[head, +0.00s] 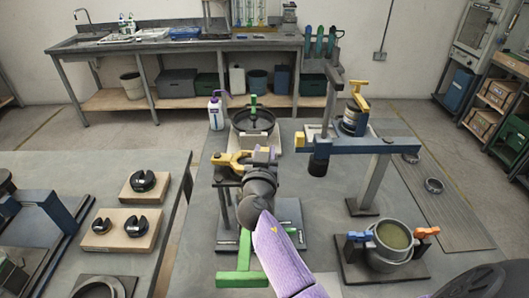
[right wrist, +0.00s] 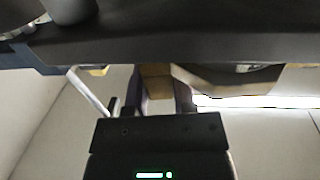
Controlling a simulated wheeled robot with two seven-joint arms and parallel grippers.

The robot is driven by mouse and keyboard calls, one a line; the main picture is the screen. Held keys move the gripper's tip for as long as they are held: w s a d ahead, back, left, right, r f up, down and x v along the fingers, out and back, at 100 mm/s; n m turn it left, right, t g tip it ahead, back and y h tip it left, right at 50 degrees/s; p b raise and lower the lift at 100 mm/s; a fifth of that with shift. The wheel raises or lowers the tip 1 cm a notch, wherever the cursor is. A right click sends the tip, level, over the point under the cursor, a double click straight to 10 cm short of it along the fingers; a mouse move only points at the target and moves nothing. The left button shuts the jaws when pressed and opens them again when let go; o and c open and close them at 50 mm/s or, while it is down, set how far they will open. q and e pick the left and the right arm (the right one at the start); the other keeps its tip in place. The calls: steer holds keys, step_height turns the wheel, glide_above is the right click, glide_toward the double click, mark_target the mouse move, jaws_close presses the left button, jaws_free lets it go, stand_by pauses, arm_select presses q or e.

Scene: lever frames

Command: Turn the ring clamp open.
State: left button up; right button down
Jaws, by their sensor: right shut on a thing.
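My right gripper (head: 262,155) reaches in over the middle of the bench. It is shut on a yellow handle (head: 230,159), which I take to be part of the ring clamp. The handle lies level above a dark stand. In the right wrist view a yellow block (right wrist: 156,83) sits between the fingers, under a dark overhanging part (right wrist: 200,48). My wrist and forearm hide much of the stand, and I cannot tell how far the clamp is turned. My left gripper is not in view.
A blue beam (head: 350,146) on a post stands close right of my gripper. A black round pan (head: 253,123) is behind it. A green lever (head: 242,277) is in front. A pot (head: 392,246) with blue and orange ends stands front right. A side table (head: 165,215) is left.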

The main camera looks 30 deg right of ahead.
stand_by(0.7)
steer(key=w+n+y, duration=0.1)
steer(key=d+n+t+y, duration=0.1)
steer(key=w+n+t+y, duration=0.1)
steer(key=y, duration=0.1)
steer(key=shift+w+d, duration=0.3)
steer(key=shift+w, duration=0.05)
steer(key=shift+c, duration=2.2)
jaws_free()
steer(key=p+v, duration=0.1)
steer(key=v, duration=0.9)
steer(key=shift+f, duration=0.15)
steer(key=shift+d, duration=0.1)
